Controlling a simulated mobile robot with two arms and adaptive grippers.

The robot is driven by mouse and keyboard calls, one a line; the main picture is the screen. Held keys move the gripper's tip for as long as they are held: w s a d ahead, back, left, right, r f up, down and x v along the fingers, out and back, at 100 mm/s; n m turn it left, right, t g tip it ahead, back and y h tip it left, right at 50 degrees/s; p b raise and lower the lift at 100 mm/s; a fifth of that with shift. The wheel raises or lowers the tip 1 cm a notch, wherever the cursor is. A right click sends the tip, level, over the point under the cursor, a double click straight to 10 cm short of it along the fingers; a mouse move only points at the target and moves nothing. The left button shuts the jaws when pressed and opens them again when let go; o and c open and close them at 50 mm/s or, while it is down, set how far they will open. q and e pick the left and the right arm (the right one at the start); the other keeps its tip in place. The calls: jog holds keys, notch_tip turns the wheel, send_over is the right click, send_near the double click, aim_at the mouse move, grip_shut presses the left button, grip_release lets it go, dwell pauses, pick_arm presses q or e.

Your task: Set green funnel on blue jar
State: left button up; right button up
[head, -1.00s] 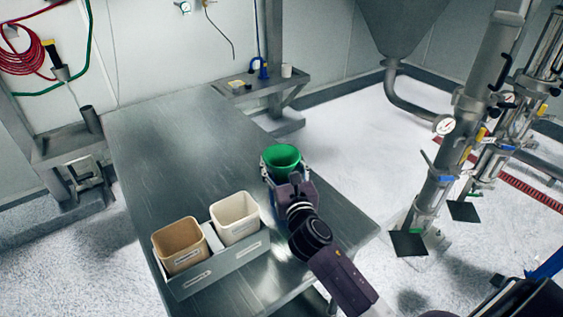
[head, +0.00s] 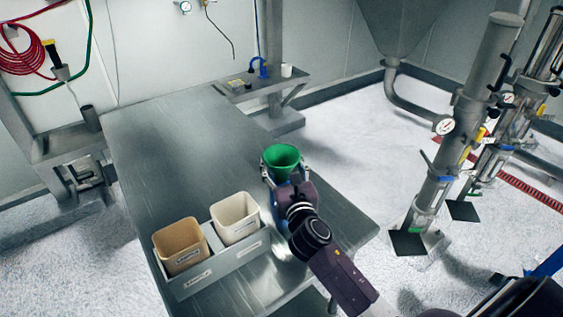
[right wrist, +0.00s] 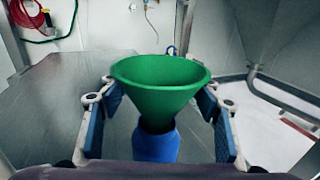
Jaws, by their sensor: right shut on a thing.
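The green funnel (head: 282,160) is held wide mouth up between the fingers of my right gripper (head: 283,176), near the right edge of the steel table. In the right wrist view the funnel (right wrist: 160,92) sits between the two blue-padded fingers, which are shut on it. The blue jar (right wrist: 156,147) stands directly below the funnel in that view. The funnel's narrow end meets the jar's top in the picture; I cannot tell whether it is seated in the opening. In the head view the jar is mostly hidden behind my right gripper. My left gripper is not in view.
A grey holder (head: 222,264) with a tan bin (head: 181,250) and a white bin (head: 236,222) stands at the table's near left. The steel table (head: 165,140) is clear behind them. Metal pipework (head: 450,150) stands on the floor at right.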

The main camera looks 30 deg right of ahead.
dwell(0.4)
jog(key=shift+f+b, duration=0.3)
jog(key=shift+f, duration=0.35)
dwell(0.4)
jog(key=o, duration=0.9)
jog(key=shift+c, duration=0.2)
jog(key=shift+s, duration=0.15)
jog(key=shift+p+v, duration=0.5)
jog(key=shift+v, duration=2.15)
send_near(284, 174)
jog(key=shift+x, duration=1.2)
